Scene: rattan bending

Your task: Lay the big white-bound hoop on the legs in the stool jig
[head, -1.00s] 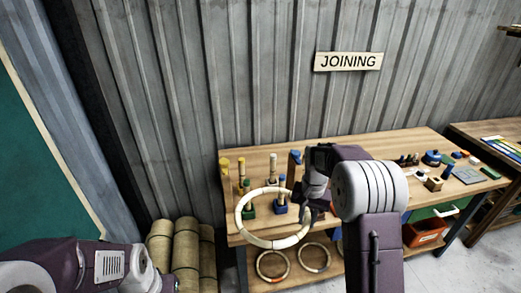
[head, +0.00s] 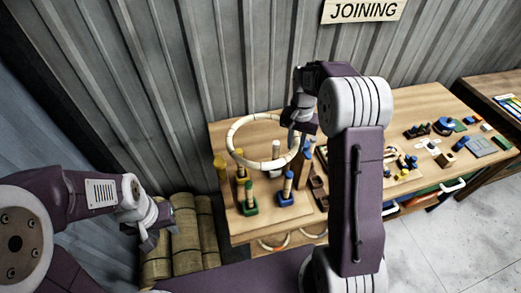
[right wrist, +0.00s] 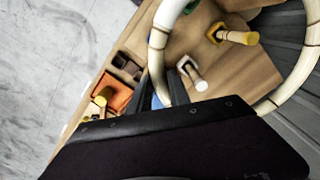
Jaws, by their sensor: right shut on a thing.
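The big white-bound hoop (head: 232,136) is pale with darker bands. My right gripper (head: 297,129) is shut on its right side and holds it above the upright legs. The hoop also shows in the right wrist view (right wrist: 157,42), running between the gripper fingers (right wrist: 166,92). The stool jig's legs stand in coloured bases on the bench: a yellow-topped leg (head: 241,172), a leg in a blue base (head: 287,187) and a white leg (head: 276,150). The hoop looks apart from them. My left gripper (head: 150,226) is empty at the lower left; its jaw opening is unclear.
The wooden bench (head: 225,220) stands against a corrugated wall. Small parts and a board (head: 400,168) lie to its right. Smaller hoops (head: 277,244) are below the bench top. Rolled bundles (head: 185,245) stand at the left, near my left arm.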

